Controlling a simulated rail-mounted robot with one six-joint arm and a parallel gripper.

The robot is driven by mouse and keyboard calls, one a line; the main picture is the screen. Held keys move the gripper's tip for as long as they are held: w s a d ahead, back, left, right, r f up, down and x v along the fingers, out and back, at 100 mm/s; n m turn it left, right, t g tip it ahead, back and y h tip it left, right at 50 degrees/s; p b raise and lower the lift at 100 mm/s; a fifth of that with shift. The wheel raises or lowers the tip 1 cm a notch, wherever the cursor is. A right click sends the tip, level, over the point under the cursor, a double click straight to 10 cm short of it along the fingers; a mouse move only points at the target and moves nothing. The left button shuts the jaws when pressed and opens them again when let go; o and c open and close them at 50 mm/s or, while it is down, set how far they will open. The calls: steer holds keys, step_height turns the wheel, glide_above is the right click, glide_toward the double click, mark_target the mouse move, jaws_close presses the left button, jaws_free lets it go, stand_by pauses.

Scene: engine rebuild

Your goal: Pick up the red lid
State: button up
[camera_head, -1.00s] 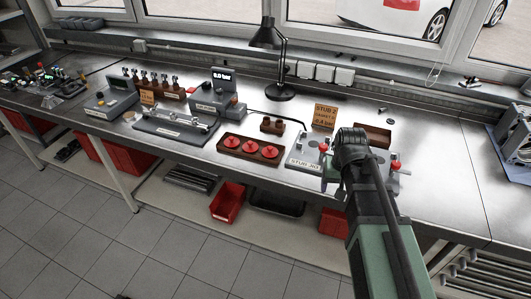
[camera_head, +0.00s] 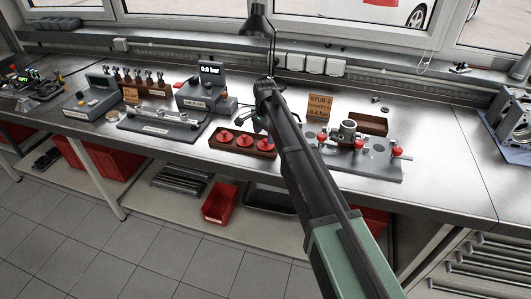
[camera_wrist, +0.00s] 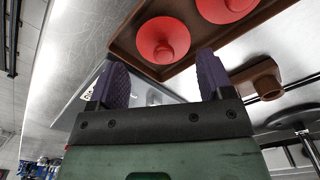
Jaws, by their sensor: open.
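Three red lids sit in a row in a shallow brown tray (camera_head: 243,152): the left lid (camera_head: 225,135), the middle lid (camera_head: 245,141) and the right lid (camera_head: 264,145). In the wrist view two show, one red lid (camera_wrist: 163,40) nearer and another (camera_wrist: 226,8) at the top edge. My gripper (camera_wrist: 162,60) is open, with its purple fingers spread and nothing between them. The nearer lid lies just beyond the fingertips, roughly between them in the picture. In the head view my gripper (camera_head: 259,126) is over the tray's right part; I cannot tell its exact height.
A grey fixture (camera_head: 365,168) with red knobs stands right of the tray, partly behind my arm. A display device (camera_head: 205,100) and a grey plate (camera_head: 150,126) are at left. A black lamp (camera_head: 256,22) stands behind. A brown block (camera_wrist: 258,80) is beside the tray.

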mark_target(265, 140)
step_height(265, 140, down, 5)
steer(key=b, duration=0.5)
steer(key=shift+w+a+f, duration=0.1)
steer(key=shift+a+f, duration=0.05)
steer(key=shift+f, duration=0.05)
steer(key=shift+r, duration=0.25)
steer(key=c, duration=0.5)
steer(key=shift+c, duration=0.2)
steer(key=shift+r, duration=0.15)
